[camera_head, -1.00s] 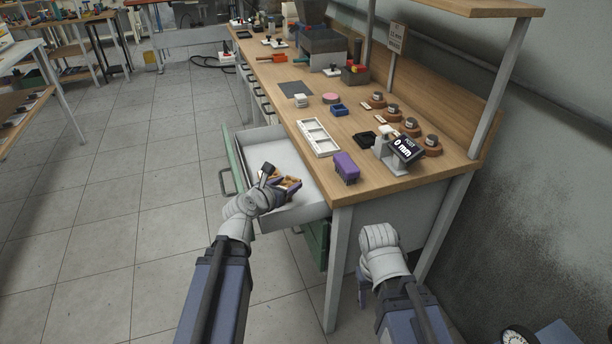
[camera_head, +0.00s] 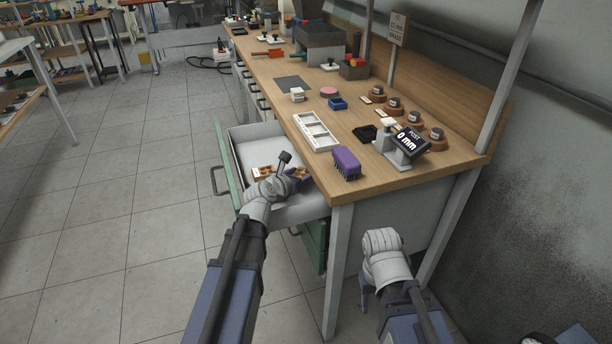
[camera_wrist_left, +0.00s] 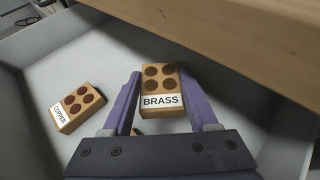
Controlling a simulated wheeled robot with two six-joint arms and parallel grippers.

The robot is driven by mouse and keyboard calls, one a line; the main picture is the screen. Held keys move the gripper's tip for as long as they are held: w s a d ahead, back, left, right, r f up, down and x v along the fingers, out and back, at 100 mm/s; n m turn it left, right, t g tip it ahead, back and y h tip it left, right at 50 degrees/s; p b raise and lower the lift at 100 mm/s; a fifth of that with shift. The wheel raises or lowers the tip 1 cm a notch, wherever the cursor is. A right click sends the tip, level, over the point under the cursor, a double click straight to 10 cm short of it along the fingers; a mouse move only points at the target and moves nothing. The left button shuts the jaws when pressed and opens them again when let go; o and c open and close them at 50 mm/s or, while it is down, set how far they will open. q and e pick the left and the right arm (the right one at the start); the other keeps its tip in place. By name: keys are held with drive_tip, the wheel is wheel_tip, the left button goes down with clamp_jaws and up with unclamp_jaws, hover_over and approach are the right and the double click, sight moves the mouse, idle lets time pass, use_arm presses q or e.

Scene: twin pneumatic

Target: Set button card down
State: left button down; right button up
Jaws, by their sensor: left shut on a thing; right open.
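The brass button card (camera_wrist_left: 161,86) is a tan block with several dark round buttons and a white BRASS label. My left gripper (camera_wrist_left: 160,97) is shut on it, one purple finger on each side, inside the open drawer (camera_head: 241,160). Whether the card touches the drawer floor I cannot tell. In the head view my left gripper (camera_head: 296,177) partly hides the cards. A similar copper card (camera_wrist_left: 77,107) lies to the left on the drawer floor. My right gripper (camera_head: 367,297) hangs open in front of the bench, its fingers partly hidden by the hand.
The wooden bench top (camera_head: 364,107) overhangs the drawer on the right. Bare drawer floor shows around the copper card.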

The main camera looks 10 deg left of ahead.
sight(305, 174)
use_arm(q)
drive_tip(key=w+f+b, duration=0.1)
drive_tip(key=w, duration=0.1)
drive_tip(key=w+f+b, duration=0.1)
drive_tip(key=f, duration=0.1)
drive_tip(key=shift+w+d+b, duration=0.4)
drive_tip(key=shift+a, duration=0.1)
drive_tip(key=shift+r, duration=0.15)
drive_tip(key=shift+c, duration=0.9)
unclamp_jaws()
drive_tip(key=shift+s+r, duration=0.1)
drive_tip(key=shift+s, duration=0.1)
drive_tip(key=p+v, duration=0.3)
drive_tip(key=v, duration=0.4)
